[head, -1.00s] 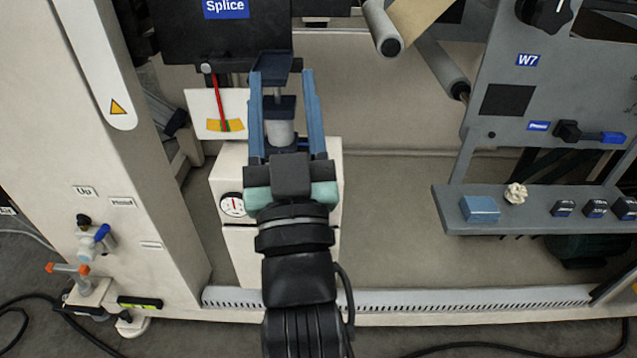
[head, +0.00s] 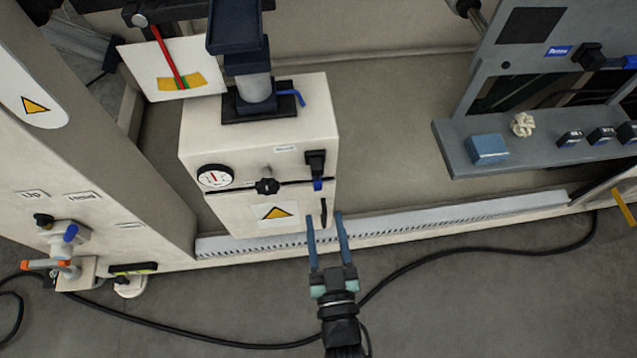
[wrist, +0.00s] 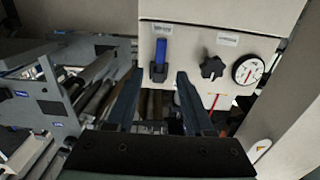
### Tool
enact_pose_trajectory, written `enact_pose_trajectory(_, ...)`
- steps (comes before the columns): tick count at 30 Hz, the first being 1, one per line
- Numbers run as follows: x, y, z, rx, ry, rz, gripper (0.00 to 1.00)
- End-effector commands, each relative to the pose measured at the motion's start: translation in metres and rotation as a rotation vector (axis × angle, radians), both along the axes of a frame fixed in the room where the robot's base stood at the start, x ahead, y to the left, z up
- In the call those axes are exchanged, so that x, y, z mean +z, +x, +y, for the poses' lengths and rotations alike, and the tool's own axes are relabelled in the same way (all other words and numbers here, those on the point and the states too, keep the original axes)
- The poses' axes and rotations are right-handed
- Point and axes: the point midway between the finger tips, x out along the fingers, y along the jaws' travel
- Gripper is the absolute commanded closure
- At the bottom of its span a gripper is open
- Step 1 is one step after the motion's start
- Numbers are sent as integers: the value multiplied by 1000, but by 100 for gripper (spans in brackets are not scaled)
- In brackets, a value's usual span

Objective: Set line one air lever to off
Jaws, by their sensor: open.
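A lever with a blue handle (head: 317,184) on a black mount is on the front of a cream cabinet (head: 195,140), near its right edge. Its handle points down in the head view. It also shows in the wrist view, where the blue handle (wrist: 161,50) lies ahead of the space between my fingers; that picture appears turned over. The small label beside it is too small to read, so I cannot tell if it names line one. My gripper (head: 324,215) is open and empty, just below the lever in the head view, apparently not touching it.
A black knob (head: 267,186) and a round gauge (head: 214,176) are left of the lever. A blue lever (head: 292,96) is on the cabinet top. Other valves (head: 68,238) stand at left. A grey shelf (head: 540,158) is at right. A cable crosses the floor.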

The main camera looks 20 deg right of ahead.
Motion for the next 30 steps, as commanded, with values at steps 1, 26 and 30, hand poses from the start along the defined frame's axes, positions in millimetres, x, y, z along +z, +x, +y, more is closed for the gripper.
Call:
enact_pose_trajectory(1, -1, 13, -4, 1, -1, -5, 48)
enact_pose_trajectory(26, 0, 81, -23, 1, -1, 0, 53)
enact_pose_trajectory(30, 0, 81, -23, 1, -1, 0, 78)
